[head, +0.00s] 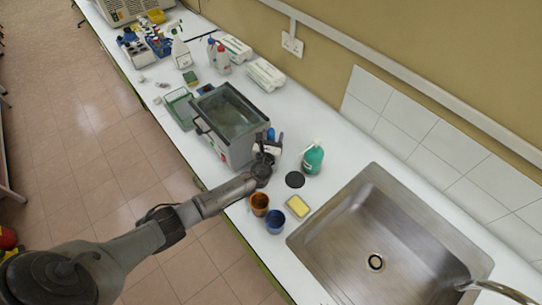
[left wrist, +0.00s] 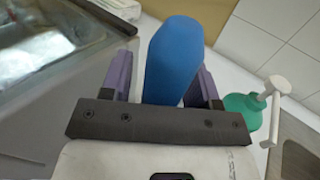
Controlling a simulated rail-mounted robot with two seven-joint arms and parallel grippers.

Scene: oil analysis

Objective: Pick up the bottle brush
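A blue, rounded elongated object (left wrist: 172,60), which looks like the bottle brush's handle, stands between the fingers of my left gripper (left wrist: 160,78) in the left wrist view. The fingers are spread, with a gap on the handle's left side; the right finger is close to it or partly behind it. In the head view, small blue tops (head: 271,134) show just beyond my left gripper (head: 268,150), beside the glass-topped bath. The bristles and lower part are hidden. My right gripper is not in view.
The metal-framed bath (head: 230,115) stands close left of the gripper. A green pump bottle (head: 313,158) is to the right. A brown cup (head: 259,204), blue cup (head: 275,221), yellow sponge (head: 298,206) and the sink (head: 350,225) lie nearer.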

